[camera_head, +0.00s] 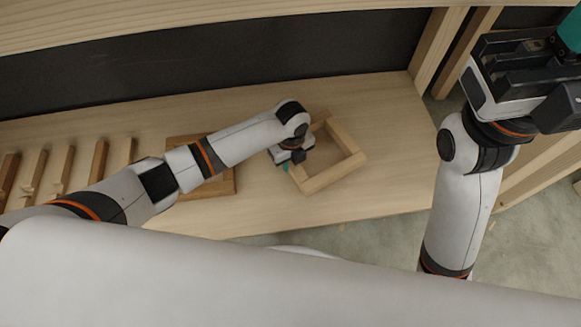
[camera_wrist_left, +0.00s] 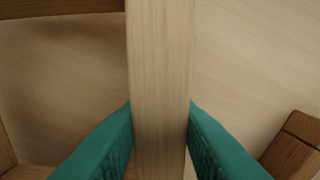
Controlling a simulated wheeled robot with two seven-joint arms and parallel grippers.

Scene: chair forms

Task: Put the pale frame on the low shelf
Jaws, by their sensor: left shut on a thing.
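The pale frame (camera_head: 333,174) is a square wooden frame over the right part of a pale wooden surface (camera_head: 395,185). I cannot tell whether it rests on that surface or hangs just above it. My left gripper (camera_head: 287,164) is at the frame's left side. In the left wrist view, the teal fingers (camera_wrist_left: 160,135) are shut on one pale bar (camera_wrist_left: 160,60), one on each side. My right gripper (camera_head: 525,75) is raised at the upper right, away from the frame; its jaw gap is not clear. I cannot tell which surface is the low shelf.
A browner frame (camera_head: 222,188) lies left of the pale one, partly hidden by my left arm. Several wooden slats (camera_head: 65,170) stand at the far left. A dark panel (camera_head: 230,65) and upright posts (camera_head: 437,50) bound the back. The surface's right end is clear.

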